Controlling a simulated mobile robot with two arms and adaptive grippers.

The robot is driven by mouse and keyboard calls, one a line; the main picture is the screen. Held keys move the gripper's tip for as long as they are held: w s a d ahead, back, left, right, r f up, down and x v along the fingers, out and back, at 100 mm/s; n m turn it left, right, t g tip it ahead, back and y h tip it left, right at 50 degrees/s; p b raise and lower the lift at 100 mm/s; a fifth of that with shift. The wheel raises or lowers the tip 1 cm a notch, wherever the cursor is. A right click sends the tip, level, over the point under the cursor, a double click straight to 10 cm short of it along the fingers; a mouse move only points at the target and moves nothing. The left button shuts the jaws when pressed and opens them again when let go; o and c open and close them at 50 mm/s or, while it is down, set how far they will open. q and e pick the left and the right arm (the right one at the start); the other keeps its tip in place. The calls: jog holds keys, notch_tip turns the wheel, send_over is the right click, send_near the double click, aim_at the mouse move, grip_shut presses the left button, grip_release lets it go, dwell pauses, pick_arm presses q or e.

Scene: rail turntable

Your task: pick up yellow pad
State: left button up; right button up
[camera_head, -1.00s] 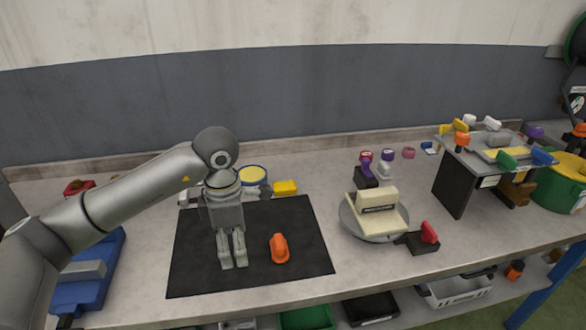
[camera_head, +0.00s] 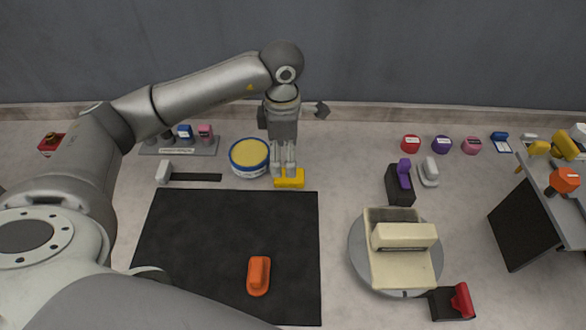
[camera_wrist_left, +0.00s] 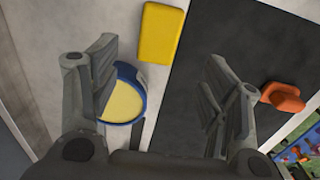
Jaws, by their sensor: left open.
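The yellow pad (camera_head: 290,179) lies flat on the bench just behind the back edge of the black mat (camera_head: 225,235). In the left wrist view the pad (camera_wrist_left: 162,33) shows whole at the top, between and beyond the fingers. My left gripper (camera_head: 283,165) points down, open and empty. In the head view its fingers overlap the pad's back edge; I cannot tell how high above it they are. In the left wrist view the fingers (camera_wrist_left: 165,95) are wide apart with nothing between them. My right gripper is not in view.
A round tin with yellow contents (camera_head: 249,156) stands close left of the pad. An orange stamp-like piece (camera_head: 258,275) is on the mat. A turntable (camera_head: 436,256) with a cream block (camera_head: 403,236) stands to the right. Small stamps (camera_head: 442,144) line the back right.

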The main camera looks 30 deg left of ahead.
pick_arm(q)
notch_tip(320, 180, down, 2)
jog(key=shift+s+f, duration=0.1)
jog(key=shift+s, duration=0.05)
jog(key=f, duration=0.1)
jog(key=f+p, duration=0.1)
jog(key=f, duration=0.1)
jog(key=f+p, duration=0.1)
jog(key=shift+w+d+f, duration=0.15)
jog(key=shift+w+f, duration=0.2)
jog(key=shift+f, duration=0.45)
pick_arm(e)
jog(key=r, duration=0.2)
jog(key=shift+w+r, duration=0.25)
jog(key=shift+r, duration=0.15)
pick_arm(q)
jog(key=shift+c, duration=0.2)
jog(key=c, duration=1)
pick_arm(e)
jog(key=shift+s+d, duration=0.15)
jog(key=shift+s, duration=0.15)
